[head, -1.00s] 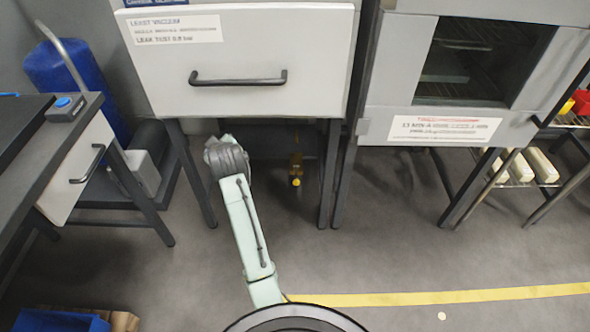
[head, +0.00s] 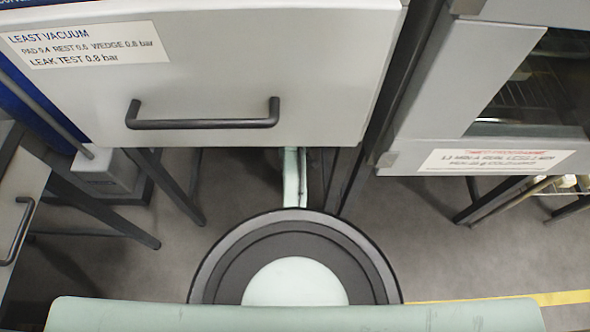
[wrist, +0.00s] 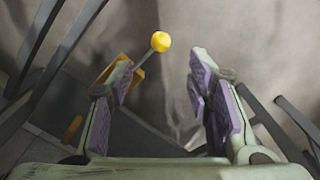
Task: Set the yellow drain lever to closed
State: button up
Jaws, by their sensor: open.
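The yellow drain lever shows in the wrist view as a round yellow knob (wrist: 160,41) on a thin grey rod. The rod runs down and left towards a yellow valve part (wrist: 112,72), partly hidden behind my left finger. My gripper (wrist: 161,72) is open and empty, its purple-padded fingers spread. The knob appears in the upper gap between the fingertips, nearer the left one; I cannot tell whether the left finger touches the rod. In the head view the lever and gripper are hidden under the grey drawer cabinet (head: 220,80).
The cabinet's dark legs (head: 170,190) stand either side of my arm. A white-grey box (head: 105,175) stands at left, and a grey oven-like unit (head: 430,100) at right. In the wrist view dark bars lie at left and right. Open floor (head: 460,250) lies at right.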

notch_tip(320, 180, down, 10)
jog(key=shift+s+f, duration=0.1)
jog(key=shift+f, duration=0.05)
dwell(0.3)
grip_shut()
dwell(0.5)
